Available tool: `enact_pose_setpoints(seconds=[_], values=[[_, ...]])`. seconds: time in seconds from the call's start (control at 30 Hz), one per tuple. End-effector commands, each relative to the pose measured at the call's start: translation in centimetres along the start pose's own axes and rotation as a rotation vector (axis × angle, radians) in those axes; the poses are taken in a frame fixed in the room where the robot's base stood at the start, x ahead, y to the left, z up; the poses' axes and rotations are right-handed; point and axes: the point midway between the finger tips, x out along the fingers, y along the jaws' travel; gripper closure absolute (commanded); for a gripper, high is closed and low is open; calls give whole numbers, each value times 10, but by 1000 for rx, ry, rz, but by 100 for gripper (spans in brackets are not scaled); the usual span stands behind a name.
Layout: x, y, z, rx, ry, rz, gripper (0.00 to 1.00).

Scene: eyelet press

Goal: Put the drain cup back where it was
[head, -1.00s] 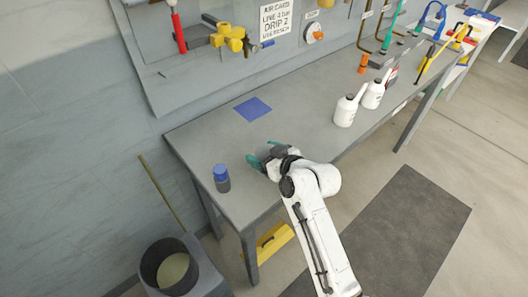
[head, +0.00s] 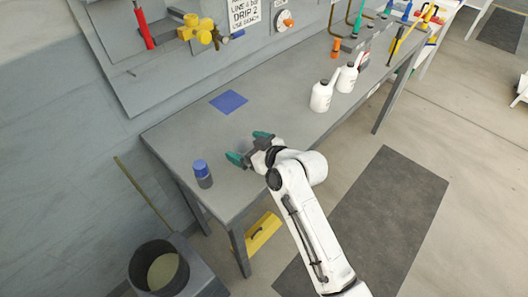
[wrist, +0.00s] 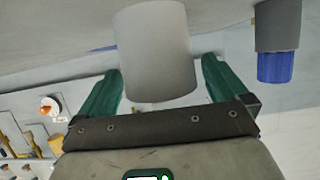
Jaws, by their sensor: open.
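A plain grey cylinder (wrist: 155,55), which looks like the drain cup, is between the two teal fingers of my gripper (wrist: 160,85) in the wrist view. A gap shows on each side of it, so the fingers are open and not touching it. In the head view my gripper (head: 249,147) is low over the near part of the workbench (head: 285,108); the cylinder is hard to make out there. A grey container with a blue cap (head: 203,174) stands to the left of my gripper, near the bench's left end. It also shows in the wrist view (wrist: 276,40).
A blue square (head: 229,102) lies flat on the bench behind my gripper. Two white bottles (head: 322,96) stand to the right. The bench between the square and bottles is clear.

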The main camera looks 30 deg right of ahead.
Motion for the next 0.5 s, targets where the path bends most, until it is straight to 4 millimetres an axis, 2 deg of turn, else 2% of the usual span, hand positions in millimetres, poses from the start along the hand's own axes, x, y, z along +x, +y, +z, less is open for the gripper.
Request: enact_pose_setpoints(seconds=[0.3, 0.5], values=[[-63, 0, 2, -1, 0, 1, 0], [-92, 0, 1, 1, 1, 0, 0]])
